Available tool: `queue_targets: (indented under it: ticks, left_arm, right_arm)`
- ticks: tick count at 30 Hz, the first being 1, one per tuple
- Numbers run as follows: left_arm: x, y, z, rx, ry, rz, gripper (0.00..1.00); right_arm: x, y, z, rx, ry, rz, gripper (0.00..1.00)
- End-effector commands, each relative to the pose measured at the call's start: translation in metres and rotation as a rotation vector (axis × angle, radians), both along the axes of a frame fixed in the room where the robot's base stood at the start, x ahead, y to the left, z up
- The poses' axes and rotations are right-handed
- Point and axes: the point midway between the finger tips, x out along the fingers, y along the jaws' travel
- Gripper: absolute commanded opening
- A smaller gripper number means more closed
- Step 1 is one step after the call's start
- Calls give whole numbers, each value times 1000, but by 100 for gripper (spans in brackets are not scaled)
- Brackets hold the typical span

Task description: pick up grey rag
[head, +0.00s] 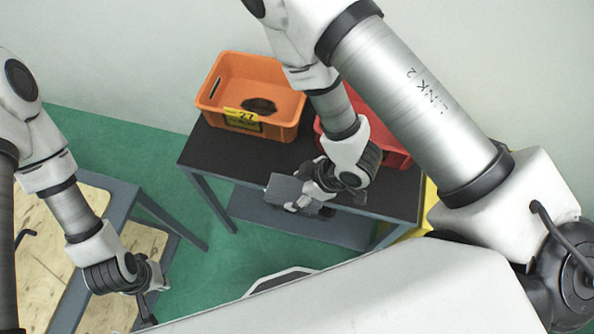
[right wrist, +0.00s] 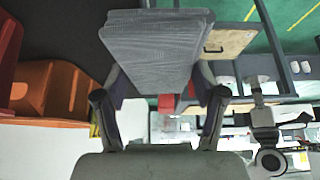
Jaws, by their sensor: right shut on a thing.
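The grey rag (head: 285,188) is a flat folded piece, seen in the head view in front of the dark table's near edge. In the right wrist view the rag (right wrist: 155,48) lies between the fingers, with its ribbed weave showing. My right gripper (head: 303,194) is shut on it and holds it clear of the table top, as far as the views show. My left gripper (head: 152,283) hangs at the lower left beside the wood-topped table, away from the rag; its finger opening is unclear.
An orange bin (head: 250,92) with a dark item inside stands on the dark table (head: 213,150). A red bin (head: 395,152) stands to its right, partly hidden by my right arm. A wood-topped table (head: 40,225) is at lower left. Green floor (head: 215,262) lies between the tables.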

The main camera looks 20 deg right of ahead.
Motion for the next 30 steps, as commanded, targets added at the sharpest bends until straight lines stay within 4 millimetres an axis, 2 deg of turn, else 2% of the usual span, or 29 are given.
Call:
queue_targets:
  ticks: [1,5,12,15,21,30]
  left_arm:
    - [0,0,28,0,0,0,0]
    - [1,0,62,0,-2,0,0]
    - [1,0,132,0,-1,0,0]
    - [1,0,154,0,-2,0,0]
    - [0,0,175,0,-1,0,0]
    - [0,0,175,0,-1,0,0]
  right_arm:
    - [-7,2,14,3,7,-1,36]
    - [-26,8,19,4,6,-3,36]
    - [-58,18,24,4,6,-3,36]
    - [-74,22,23,4,4,-4,36]
    - [-93,28,17,4,0,-2,36]
    - [-97,29,11,3,-1,-3,36]
